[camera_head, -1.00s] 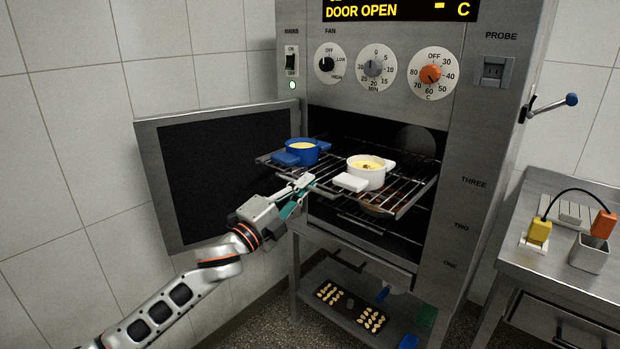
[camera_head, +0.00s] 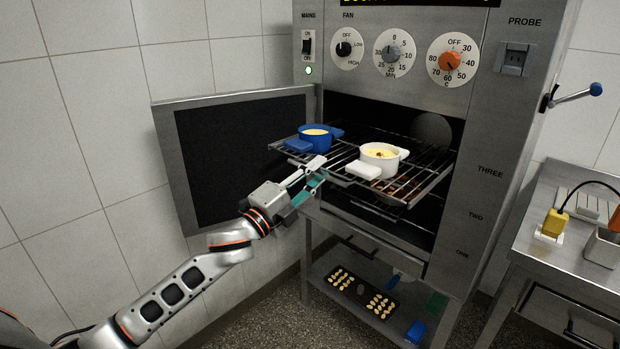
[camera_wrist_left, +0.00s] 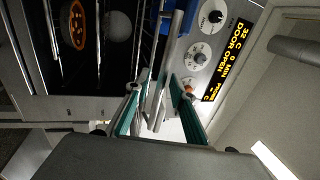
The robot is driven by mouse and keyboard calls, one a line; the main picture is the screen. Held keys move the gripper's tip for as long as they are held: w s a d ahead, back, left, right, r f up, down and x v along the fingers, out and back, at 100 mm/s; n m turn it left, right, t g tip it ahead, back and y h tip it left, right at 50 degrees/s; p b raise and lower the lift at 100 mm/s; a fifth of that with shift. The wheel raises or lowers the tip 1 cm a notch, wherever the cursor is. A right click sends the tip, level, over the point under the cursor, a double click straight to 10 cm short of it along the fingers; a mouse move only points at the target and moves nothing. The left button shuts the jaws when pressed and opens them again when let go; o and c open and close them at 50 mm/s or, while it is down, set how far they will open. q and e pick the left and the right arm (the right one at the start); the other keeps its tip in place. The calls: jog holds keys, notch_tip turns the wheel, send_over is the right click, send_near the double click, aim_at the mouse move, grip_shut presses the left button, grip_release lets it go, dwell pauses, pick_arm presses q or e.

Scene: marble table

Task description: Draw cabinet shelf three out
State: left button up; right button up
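Shelf three (camera_head: 425,187) is a wire rack at the level of the "THREE" label, standing partly out of the open steel cabinet (camera_head: 470,190). A blue pot (camera_head: 316,137) stands on its left and a white pot (camera_head: 380,158) on its right, both upright. My left gripper (camera_head: 318,168) is at the shelf's front left. In the left wrist view, its green fingers (camera_wrist_left: 160,75) lie on both sides of a metal bar of the shelf and appear closed on it. Finger contact is partly hidden. My right gripper is not in view.
The cabinet door (camera_head: 245,150) stands open to the left, beside my left arm. A dark tray (camera_head: 360,292) with small pale items lies on a low shelf below. A steel side table (camera_head: 545,190) with a yellow plug (camera_head: 555,222) stands at the right.

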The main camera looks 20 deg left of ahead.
pick_arm(q)
jog(key=v, duration=1.2)
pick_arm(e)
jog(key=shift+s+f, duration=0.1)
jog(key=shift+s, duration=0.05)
pick_arm(q)
jog(key=s+d+f+n+g+y+p, duration=0.15)
jog(key=s+f+n, duration=0.25)
jog(key=f, duration=0.6)
jog(key=s+d+f+n+g+y, duration=0.1)
jog(key=s+d+f+n+g, duration=0.3)
jog(key=f, duration=0.7)
jog(key=s+f+n+g+y, duration=0.15)
jog(key=s+f+n, duration=0.35)
jog(key=f, duration=0.5)
jog(key=s+d+f+n+g, duration=0.2)
jog(key=s+d+f+n, duration=0.2)
jog(key=s+f, duration=0.5)
jog(key=shift+s+n+y+p, duration=0.3)
jog(key=shift+s+n, duration=0.1)
jog(key=shift+s, duration=0.5)
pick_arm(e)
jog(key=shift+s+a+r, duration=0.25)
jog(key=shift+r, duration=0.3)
pick_arm(q)
jog(key=shift+d, duration=0.15)
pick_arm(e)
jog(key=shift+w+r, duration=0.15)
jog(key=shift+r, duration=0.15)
